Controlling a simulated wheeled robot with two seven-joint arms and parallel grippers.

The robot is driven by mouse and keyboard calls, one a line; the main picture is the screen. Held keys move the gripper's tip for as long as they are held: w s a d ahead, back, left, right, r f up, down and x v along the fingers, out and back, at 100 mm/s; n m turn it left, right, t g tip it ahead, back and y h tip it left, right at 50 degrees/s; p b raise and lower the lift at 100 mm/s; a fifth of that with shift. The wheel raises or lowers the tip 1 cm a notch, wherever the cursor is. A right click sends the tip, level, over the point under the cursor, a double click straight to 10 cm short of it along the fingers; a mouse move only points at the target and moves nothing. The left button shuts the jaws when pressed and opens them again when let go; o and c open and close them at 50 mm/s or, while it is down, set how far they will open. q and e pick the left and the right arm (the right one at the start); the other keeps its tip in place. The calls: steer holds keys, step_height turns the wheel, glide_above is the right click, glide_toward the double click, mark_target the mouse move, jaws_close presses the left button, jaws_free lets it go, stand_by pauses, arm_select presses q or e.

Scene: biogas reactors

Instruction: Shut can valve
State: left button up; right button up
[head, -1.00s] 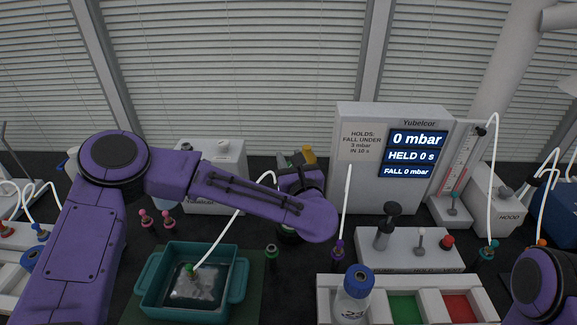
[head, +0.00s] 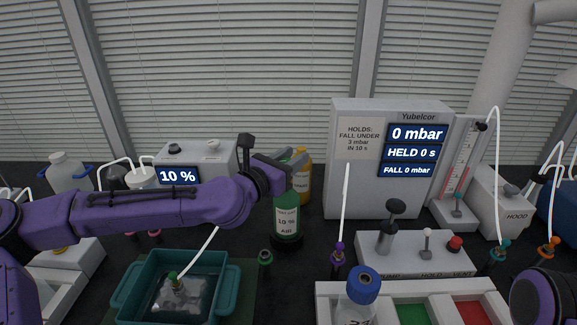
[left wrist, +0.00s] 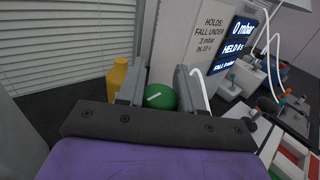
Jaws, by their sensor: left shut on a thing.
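The green can (head: 286,222) with a white "10 %" label stands upright behind the teal tub in the head view. My left gripper (left wrist: 158,88) is at the can's top, coming in from the left. In the left wrist view a round green knob (left wrist: 160,97) with a white bar on it sits between the two grey fingers, and the gripper is shut on it. In the head view the knob is hidden behind the gripper. I cannot tell what the white bar's angle means. My right gripper is out of view.
A yellow bottle (head: 304,177) stands close behind the can. The Yubelcor display box (head: 345,190) reads 0 mbar. A pump panel (head: 411,262) and a white rack (head: 325,293) stand at the right.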

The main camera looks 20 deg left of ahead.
arm_select(q)
steer(key=m+g+h+b, duration=0.1)
steer(key=m+h+b, duration=0.1)
steer(key=h, duration=0.2)
steer(key=shift+m+g, duration=0.4)
steer(key=shift+s+d+r+m+g+h, duration=0.1)
steer(key=shift+m+g+h, duration=0.35)
steer(key=shift+g+h, duration=0.1)
steer(key=shift+d+r+m+g+h, duration=0.1)
steer(key=shift+m+g+h, duration=0.35)
steer(key=shift+h, duration=0.1)
steer(key=shift+r+m+g+h, duration=0.1)
steer(key=shift+m+g+h, duration=0.4)
steer(key=shift+g, duration=0.1)
steer(key=m+g+h, duration=0.1)
steer(key=m+g+h+p, duration=0.1)
steer(key=shift+s+d+r+g, duration=0.15)
steer(key=shift+s+r+g, duration=0.05)
steer(key=shift+g, duration=0.2)
steer(key=shift+s+d+f+m+g+h+p, duration=0.1)
steer(key=shift+m+g+h+p, duration=0.3)
steer(key=shift+m+g+p, duration=0.35)
steer(key=shift+s+m+g+h+p, duration=0.1)
steer(key=shift+m+g+h+p, duration=0.4)
steer(key=shift+g, duration=0.45)
steer(key=o, duration=1)
steer(key=shift+f, duration=0.1)
steer(key=shift+d+f, duration=0.1)
